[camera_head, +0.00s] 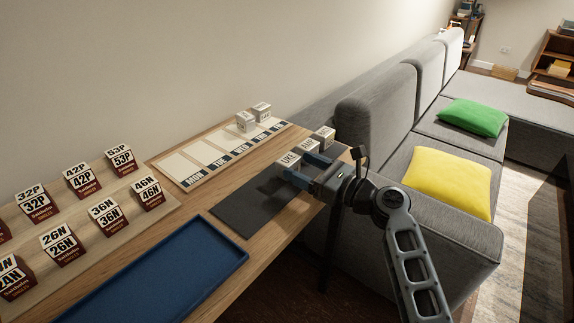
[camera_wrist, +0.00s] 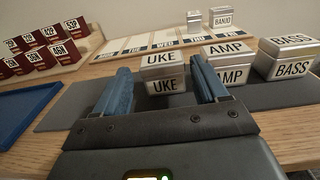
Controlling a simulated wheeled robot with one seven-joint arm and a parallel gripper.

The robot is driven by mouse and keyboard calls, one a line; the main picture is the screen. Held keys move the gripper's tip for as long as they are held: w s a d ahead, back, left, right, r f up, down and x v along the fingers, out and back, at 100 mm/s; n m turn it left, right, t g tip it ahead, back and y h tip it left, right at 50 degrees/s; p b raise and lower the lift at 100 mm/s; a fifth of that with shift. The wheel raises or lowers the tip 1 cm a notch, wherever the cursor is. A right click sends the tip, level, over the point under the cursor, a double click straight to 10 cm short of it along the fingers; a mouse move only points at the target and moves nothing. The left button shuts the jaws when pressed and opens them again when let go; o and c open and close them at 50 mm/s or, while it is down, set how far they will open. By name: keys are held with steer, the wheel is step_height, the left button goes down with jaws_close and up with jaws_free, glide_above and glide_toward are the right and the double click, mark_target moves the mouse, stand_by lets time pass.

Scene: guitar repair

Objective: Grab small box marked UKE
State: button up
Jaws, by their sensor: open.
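The small box marked UKE (camera_wrist: 162,72) is a silvery box with white labels on its top and front. It stands on the dark grey mat (camera_head: 240,203) on the wooden table, and in the head view the UKE box (camera_head: 289,161) shows at the mat's far right part. My gripper (camera_head: 309,170) is open and low over the mat. In the wrist view its two blue fingers (camera_wrist: 163,88) point toward the box, one to each side. I cannot tell whether either finger touches it. The box's lower part is partly hidden behind the gripper.
The AMP box (camera_wrist: 227,64) stands just right of UKE, close to my right finger. The BASS box (camera_wrist: 287,58) is farther right. A weekday board (camera_head: 216,154) with two boxes lies behind. A blue tray (camera_head: 160,275) and a rack of dark red boxes (camera_head: 42,209) lie left.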

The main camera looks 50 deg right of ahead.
mark_target(295, 162)
steer(key=w, duration=0.4)
steer(key=shift+w+r, duration=0.1)
steer(key=c, duration=0.8)
